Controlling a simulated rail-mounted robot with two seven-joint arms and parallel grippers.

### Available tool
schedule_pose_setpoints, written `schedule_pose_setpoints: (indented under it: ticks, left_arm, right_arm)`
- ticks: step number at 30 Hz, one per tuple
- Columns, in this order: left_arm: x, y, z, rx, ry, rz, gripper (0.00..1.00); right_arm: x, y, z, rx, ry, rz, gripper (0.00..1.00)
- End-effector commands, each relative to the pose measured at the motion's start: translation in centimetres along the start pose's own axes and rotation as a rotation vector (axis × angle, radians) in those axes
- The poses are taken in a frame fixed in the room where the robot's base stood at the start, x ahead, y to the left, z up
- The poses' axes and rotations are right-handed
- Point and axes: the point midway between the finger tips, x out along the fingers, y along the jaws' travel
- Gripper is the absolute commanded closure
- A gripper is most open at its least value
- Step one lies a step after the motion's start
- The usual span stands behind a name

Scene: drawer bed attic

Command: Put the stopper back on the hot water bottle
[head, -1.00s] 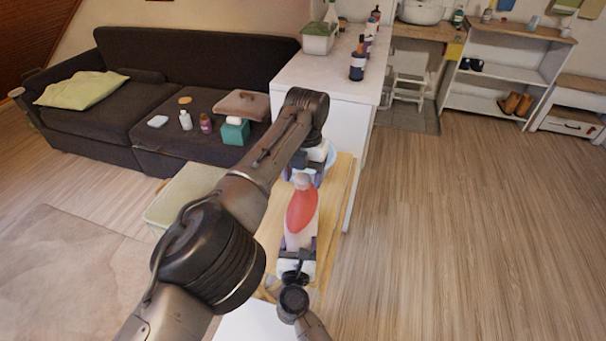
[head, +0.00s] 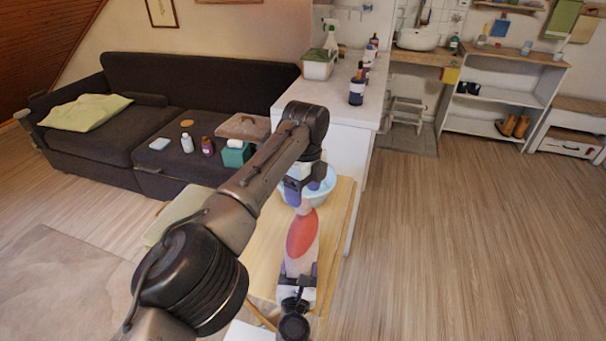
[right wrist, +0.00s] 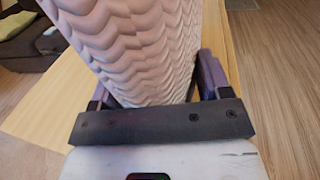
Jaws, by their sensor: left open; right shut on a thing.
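The hot water bottle (head: 301,240), pale pink with a red oval, is held over the wooden table in the head view, its neck end pointing away from me. My right gripper (head: 296,280) is shut on its near end. In the right wrist view, the bottle's ridged pinkish body (right wrist: 150,50) stands between the purple fingers. My left gripper (head: 304,198) is open and right at the bottle's neck end, partly covering it. I cannot make out the stopper; whether it sits in the neck or lies elsewhere is hidden.
A pale blue bowl (head: 326,187) stands on the wooden table (head: 340,215), partly behind my left gripper. A white counter (head: 335,95) with bottles rises behind. A dark sofa (head: 170,85) holds small items and a teal box (head: 236,155). The floor at right is clear.

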Motion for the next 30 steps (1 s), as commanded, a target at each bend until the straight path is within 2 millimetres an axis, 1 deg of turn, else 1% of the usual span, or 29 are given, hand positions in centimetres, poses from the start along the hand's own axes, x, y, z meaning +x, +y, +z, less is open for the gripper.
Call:
schedule_pose_setpoints:
  ticks: [3,30]
  left_arm:
    - [-0.5,0.0,0.1,-0.221,-0.004,-0.01,0.36]
    - [-3.4,0.5,-0.2,-1.92,0.045,-0.065,0.36]
  right_arm:
    - [0.0,-0.1,-0.2,-0.001,0.003,-0.001,0.95]
    - [0.0,-0.1,-0.2,0.0,0.003,-0.001,0.95]
